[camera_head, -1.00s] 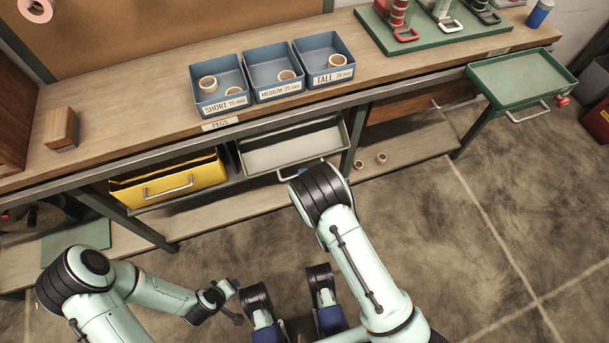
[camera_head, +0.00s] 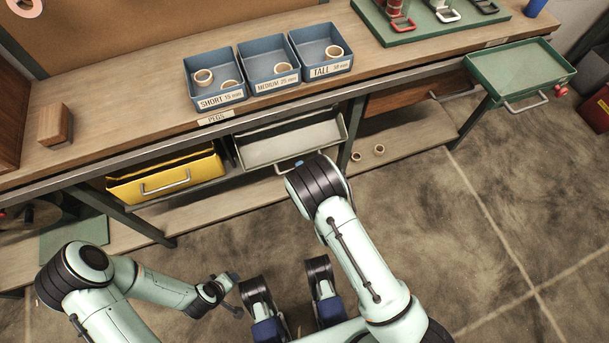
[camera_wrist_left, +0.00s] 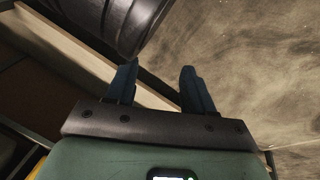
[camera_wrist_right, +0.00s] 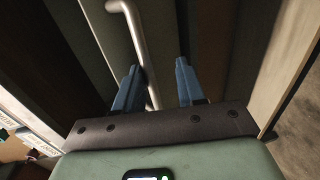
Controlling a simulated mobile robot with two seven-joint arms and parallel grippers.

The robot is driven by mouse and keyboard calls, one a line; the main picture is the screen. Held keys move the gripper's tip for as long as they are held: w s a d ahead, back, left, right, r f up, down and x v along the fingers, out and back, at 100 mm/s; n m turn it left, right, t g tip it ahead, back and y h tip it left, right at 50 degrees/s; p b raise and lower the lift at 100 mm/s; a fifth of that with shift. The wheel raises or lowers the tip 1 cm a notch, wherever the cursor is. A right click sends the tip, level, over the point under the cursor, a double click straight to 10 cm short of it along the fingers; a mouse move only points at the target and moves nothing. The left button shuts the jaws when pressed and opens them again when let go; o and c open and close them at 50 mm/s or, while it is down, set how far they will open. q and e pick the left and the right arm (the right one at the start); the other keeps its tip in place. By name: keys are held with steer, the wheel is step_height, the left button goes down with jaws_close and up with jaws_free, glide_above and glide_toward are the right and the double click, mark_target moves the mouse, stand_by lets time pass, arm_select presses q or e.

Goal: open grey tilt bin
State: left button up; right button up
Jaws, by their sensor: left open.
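The grey tilt bin (camera_head: 292,143) hangs under the workbench, right of the yellow bin. Its metal handle is partly hidden behind my right arm in the head view. In the right wrist view the handle (camera_wrist_right: 138,42) runs down between the fingers, nearer the left finger. My right gripper (camera_wrist_right: 157,85) is open, its fingers apart; I cannot tell whether either touches the bar. In the head view it is mostly hidden by my arm, with a bit of blue finger at the handle. My left gripper (camera_head: 234,295) is open and empty, low over the floor; it also shows in the left wrist view (camera_wrist_left: 160,85).
The yellow bin (camera_head: 165,178) is left of the grey one. Three blue peg boxes (camera_head: 270,70) stand on the bench (camera_head: 120,100). A green tray (camera_head: 520,75) juts out at right. Two rings (camera_head: 367,153) lie on the lower shelf. The floor in front is clear.

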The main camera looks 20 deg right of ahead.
arm_select(q)
steer(key=shift+g, duration=0.3)
steer(key=r+p, duration=0.1)
steer(key=s+d+r, duration=0.1)
steer(key=s+d+r+p, duration=0.1)
steer(key=shift+r+p, duration=0.15)
steer(key=shift+p, duration=0.15)
arm_select(e)
steer(key=v, duration=1.3)
steer(key=shift+s, duration=0.2)
